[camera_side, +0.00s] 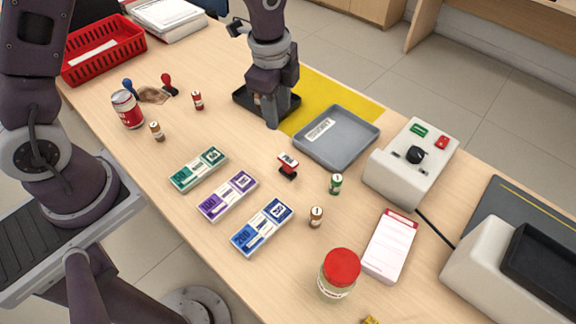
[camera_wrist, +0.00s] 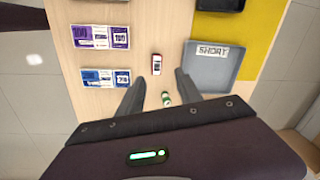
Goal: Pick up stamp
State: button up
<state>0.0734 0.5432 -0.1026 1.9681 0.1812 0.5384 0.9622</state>
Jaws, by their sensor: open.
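A small red and black stamp (camera_side: 288,165) with a white label on top stands on the wooden counter, between the banknote bundles and the grey tray. It also shows in the wrist view (camera_wrist: 156,64), just beyond my fingertips and roughly between their lines. My gripper (camera_side: 268,112) is raised over the counter near the black tray, apart from the stamp. In the wrist view my gripper (camera_wrist: 160,78) has its two fingers spread, with nothing held between them. Two knob-handled items, one blue (camera_side: 129,86) and one red (camera_side: 168,82), stand at the far left.
A grey tray (camera_side: 368,135) lies right of the stamp, a black tray (camera_side: 240,104) behind. Green (camera_side: 335,184) and brown (camera_side: 316,217) coin rolls stand near the stamp. Banknote bundles (camera_side: 228,195) lie left. A red-lidded jar (camera_side: 340,270) and a grey machine (camera_side: 400,180) stand right.

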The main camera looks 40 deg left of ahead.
aim_at(288, 160)
jog(key=f+m, duration=0.1)
jog(key=f, duration=0.2)
jog(key=d+f+m, duration=0.1)
jog(key=f, duration=0.3)
jog(key=w+d+f+m+g, duration=0.1)
jog(key=f, duration=0.2)
jog(key=shift+d+f, duration=0.1)
jog(key=shift+f, duration=0.1)
jog(key=shift+m, duration=0.3)
jog(key=f, duration=0.7)
jog(key=shift+a, duration=0.2)
grip_shut()
